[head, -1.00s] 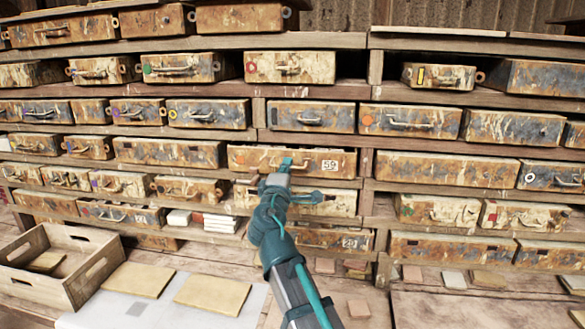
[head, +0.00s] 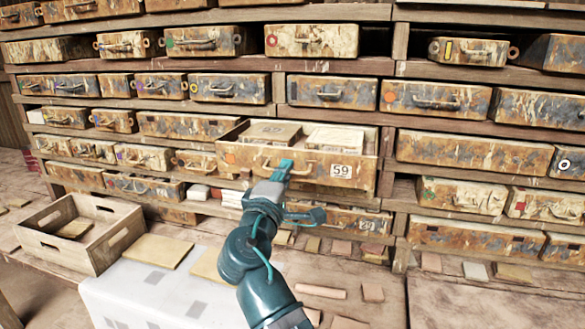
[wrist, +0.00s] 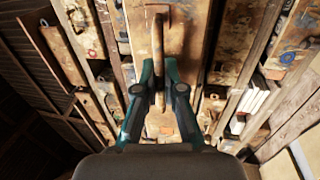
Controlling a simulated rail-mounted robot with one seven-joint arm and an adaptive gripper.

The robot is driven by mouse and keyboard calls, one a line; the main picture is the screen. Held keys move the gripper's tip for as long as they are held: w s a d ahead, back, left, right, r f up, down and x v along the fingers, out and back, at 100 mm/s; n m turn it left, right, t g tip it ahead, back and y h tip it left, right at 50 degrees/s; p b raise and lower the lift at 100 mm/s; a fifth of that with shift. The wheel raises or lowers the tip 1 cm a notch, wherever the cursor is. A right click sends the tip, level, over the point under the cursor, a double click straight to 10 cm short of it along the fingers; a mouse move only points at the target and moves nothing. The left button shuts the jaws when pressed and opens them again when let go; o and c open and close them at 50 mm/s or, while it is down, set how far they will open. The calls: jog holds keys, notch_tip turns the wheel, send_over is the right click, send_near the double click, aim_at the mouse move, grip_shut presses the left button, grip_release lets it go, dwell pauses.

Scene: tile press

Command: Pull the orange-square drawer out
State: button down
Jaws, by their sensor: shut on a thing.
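The drawer (head: 325,177) labelled 59 stands well out of the rack in the head view. It has a rusty, peeling front and a small orange mark on its left side, whose exact shape is too small to tell. Stacks of tiles (head: 270,133) show inside the open drawer. My gripper (head: 284,169) is at the middle of its front, shut on the drawer's handle (head: 305,171). In the wrist view, the handle (wrist: 157,40) runs between the two fingers of my gripper (wrist: 160,72), and the drawer front lies behind it.
Rows of other rusty drawers (head: 435,97) fill the rack around it, mostly pushed in. A wooden crate (head: 70,247) stands on the bench at lower left. Flat tan tiles (head: 157,251) lie beside it, and small loose tiles (head: 373,291) lie below the rack.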

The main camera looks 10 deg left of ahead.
jog(key=shift+s+d+f, duration=0.1)
jog(key=shift+s+f, duration=0.1)
jog(key=c, duration=1.6)
grip_release()
jog(key=shift+o, duration=0.2)
jog(key=shift+r, duration=0.1)
